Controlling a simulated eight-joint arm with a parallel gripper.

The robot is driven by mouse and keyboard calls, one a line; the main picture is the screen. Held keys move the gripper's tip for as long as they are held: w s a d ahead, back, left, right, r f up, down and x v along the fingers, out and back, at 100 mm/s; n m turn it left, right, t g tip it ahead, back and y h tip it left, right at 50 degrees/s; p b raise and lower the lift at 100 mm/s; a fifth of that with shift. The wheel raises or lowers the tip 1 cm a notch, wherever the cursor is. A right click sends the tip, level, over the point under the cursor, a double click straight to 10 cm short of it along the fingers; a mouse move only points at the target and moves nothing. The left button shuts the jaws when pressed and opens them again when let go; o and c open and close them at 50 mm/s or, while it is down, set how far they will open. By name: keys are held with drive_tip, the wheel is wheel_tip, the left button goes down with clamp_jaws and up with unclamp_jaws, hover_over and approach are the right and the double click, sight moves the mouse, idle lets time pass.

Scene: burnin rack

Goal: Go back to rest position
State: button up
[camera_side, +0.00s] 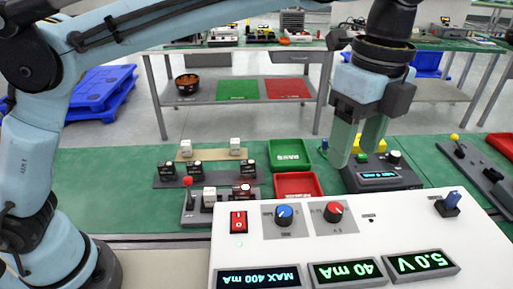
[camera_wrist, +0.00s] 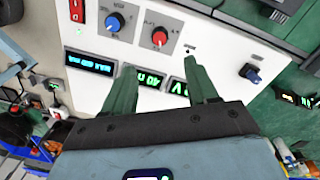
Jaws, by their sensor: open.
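My gripper (camera_side: 355,148) hangs from the upper right of the side view with its two green fingers apart and nothing between them. It is above the far edge of the white power supply panel (camera_side: 375,225), near a dark grey meter box (camera_side: 380,175). In the wrist view my gripper (camera_wrist: 160,85) is also open, its fingers over the white panel (camera_wrist: 210,55), partly covering the lit displays. The panel carries a blue knob (camera_side: 284,215), a red knob (camera_side: 333,212), a red switch (camera_side: 238,221) and a blue lever (camera_side: 451,200). The displays read MAX 400 mA, 40 mA and 5.0 V.
A green tray (camera_side: 290,153) and a red tray (camera_side: 297,185) lie on the green bench. A rack with small black and white blocks (camera_side: 205,171) stands left of them, with a red-topped lever (camera_side: 188,183). Another lever device (camera_side: 470,160) is at right. The bench at far left is clear.

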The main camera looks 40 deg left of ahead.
drive_tip(key=shift+r, duration=0.15)
drive_tip(key=a+f+n+t+h, duration=0.1)
drive_tip(key=a+n+t, duration=0.2)
drive_tip(key=a+n, duration=1)
drive_tip(key=s+a+f+n+t, duration=0.2)
drive_tip(key=s+a+f+n, duration=0.2)
drive_tip(key=a, duration=0.4)
drive_tip(key=s+a+f+n+t, duration=0.2)
drive_tip(key=s+a+f+n, duration=0.2)
drive_tip(key=a+f, duration=0.2)
drive_tip(key=a, duration=0.2)
drive_tip(key=shift+a+t+y, duration=0.3)
drive_tip(key=shift+t+y, duration=0.1)
drive_tip(key=shift+s, duration=0.1)
